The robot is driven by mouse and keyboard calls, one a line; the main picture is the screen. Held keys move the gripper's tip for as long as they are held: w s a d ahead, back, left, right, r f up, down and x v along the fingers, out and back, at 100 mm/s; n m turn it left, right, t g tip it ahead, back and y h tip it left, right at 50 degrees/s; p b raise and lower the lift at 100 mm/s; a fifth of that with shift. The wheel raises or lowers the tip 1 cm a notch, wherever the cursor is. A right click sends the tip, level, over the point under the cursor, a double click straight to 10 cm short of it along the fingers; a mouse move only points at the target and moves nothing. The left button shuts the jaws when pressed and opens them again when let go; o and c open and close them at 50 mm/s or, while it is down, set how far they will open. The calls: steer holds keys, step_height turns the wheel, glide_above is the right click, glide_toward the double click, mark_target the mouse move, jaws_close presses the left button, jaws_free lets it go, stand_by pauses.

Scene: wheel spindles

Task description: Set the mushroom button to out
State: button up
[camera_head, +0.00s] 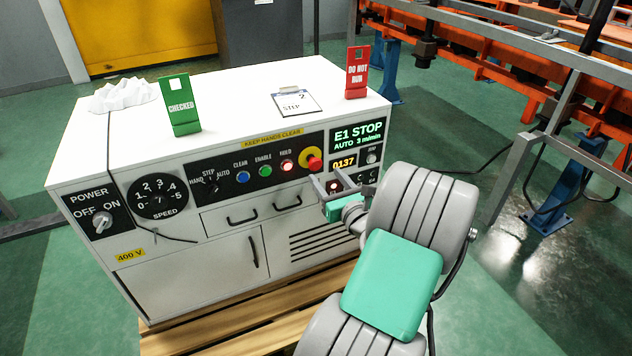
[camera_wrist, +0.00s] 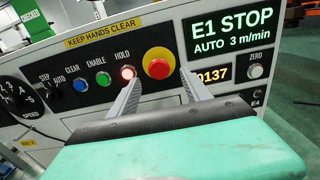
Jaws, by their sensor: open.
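The mushroom button is a red cap (camera_head: 313,162) on a yellow round base, on the black front panel of the white cabinet (camera_head: 230,90). It also shows in the wrist view as a red cap (camera_wrist: 158,67). The display (camera_head: 358,133) above right of it reads E1 STOP, AUTO 3 m/min. My gripper (camera_head: 326,183) is open and empty, in front of the panel just below the button. In the wrist view my two fingers (camera_wrist: 158,85) stand apart, with the button between their tips in the picture. I cannot tell whether they touch the panel.
Left of the button are the lit HOLD button (camera_head: 287,165), the ENABLE button (camera_head: 265,170) and the CLEAR button (camera_head: 242,176). Right are a 0137 counter (camera_head: 343,161) and the ZERO button (camera_head: 371,158). Drawers with handles (camera_head: 243,218) sit below. A red DO NOT RUN sign (camera_head: 357,72) stands on top.

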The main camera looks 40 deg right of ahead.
mark_target(316, 164)
steer(key=b+x, duration=0.1)
steer(key=x, duration=0.6)
steer(key=shift+w+r, duration=0.15)
steer(key=shift+w, duration=0.05)
steer(key=shift+c, duration=0.6)
jaws_close()
stand_by(0.4)
